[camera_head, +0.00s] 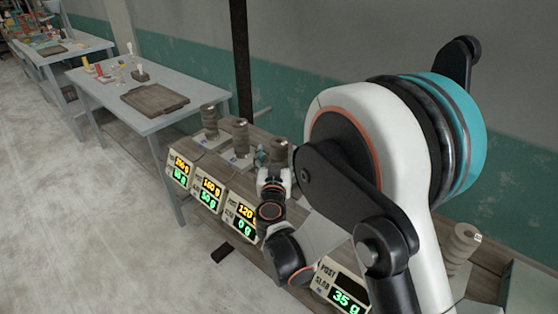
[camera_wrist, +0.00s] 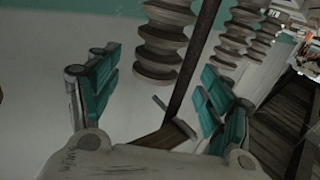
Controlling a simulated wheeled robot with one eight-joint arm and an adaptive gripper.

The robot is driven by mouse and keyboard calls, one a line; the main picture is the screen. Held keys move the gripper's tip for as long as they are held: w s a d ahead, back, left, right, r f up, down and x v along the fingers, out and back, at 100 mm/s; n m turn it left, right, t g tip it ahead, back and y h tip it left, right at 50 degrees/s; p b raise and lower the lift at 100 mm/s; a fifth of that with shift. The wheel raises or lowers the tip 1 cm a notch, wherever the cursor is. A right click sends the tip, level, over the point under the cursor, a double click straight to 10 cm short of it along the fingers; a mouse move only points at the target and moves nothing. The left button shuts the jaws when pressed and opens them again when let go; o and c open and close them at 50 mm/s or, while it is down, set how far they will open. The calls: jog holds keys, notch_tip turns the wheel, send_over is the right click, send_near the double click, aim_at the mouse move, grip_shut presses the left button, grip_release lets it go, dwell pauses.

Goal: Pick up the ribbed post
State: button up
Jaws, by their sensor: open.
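Several grey-brown ribbed posts stand upright in a row on the bench; I cannot tell which one the task means. In the head view, one post (camera_head: 209,119) is farthest, another (camera_head: 240,138) is in the middle, and a third post (camera_head: 279,151) stands by my gripper (camera_head: 264,158). A further post (camera_head: 461,243) is at the right, partly behind my arm. In the wrist view, my gripper (camera_wrist: 162,98) is open and empty, with teal pads spread apart. The nearest ribbed post (camera_wrist: 162,42) shows beyond the gap between the fingers, its top cut off by the frame.
Digital displays (camera_head: 208,194) stand along the bench front, near the posts. Two other posts (camera_wrist: 237,38) line up to the right in the wrist view. A grey table (camera_head: 120,82) with a dark tray (camera_head: 155,100) stands farther back. A dark upright pole (camera_head: 241,65) rises behind the bench.

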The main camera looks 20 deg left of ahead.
aim_at(279, 152)
jog(key=b+x, duration=0.1)
jog(key=x, duration=0.3)
jog(key=shift+w+d+f+b, duration=0.1)
jog(key=shift+d+b, duration=0.05)
jog(key=shift+b, duration=0.2)
jog(key=shift+w, duration=0.5)
grip_shut()
